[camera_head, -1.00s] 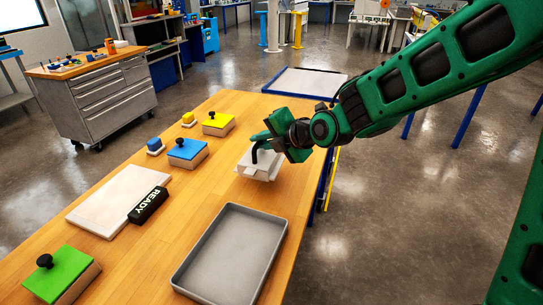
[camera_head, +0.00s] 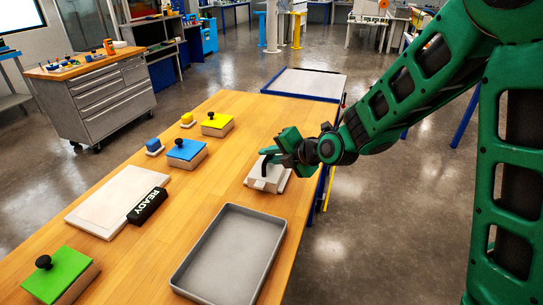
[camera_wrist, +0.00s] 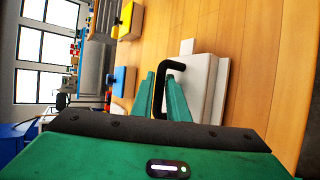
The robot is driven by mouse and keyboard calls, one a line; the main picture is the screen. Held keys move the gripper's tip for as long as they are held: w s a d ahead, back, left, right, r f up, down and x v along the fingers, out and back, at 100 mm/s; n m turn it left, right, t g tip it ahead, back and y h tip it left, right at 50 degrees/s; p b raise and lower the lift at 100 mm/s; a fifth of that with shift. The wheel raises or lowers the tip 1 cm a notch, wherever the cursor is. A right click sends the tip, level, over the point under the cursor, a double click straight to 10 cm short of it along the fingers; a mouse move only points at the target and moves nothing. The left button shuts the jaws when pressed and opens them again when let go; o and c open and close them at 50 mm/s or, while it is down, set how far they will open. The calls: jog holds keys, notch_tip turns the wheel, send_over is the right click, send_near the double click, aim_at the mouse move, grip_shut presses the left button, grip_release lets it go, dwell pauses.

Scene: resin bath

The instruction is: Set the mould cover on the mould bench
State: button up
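My green gripper (camera_head: 270,158) is above the cover. In the wrist view, my two fingers (camera_wrist: 160,90) stand close on either side of the handle and appear shut on it. The handle's lower part is partly hidden by the fingers.
An empty grey tray (camera_head: 182,281) lies at the front. A white slab (camera_head: 105,203) and black READY sign (camera_head: 148,206) lie left. Green (camera_head: 57,272), blue (camera_head: 187,149) and yellow (camera_head: 217,121) topped blocks stand along the left side. Bare wood lies between.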

jog(key=shift+o, duration=1.1)
jog(key=v, duration=1.2)
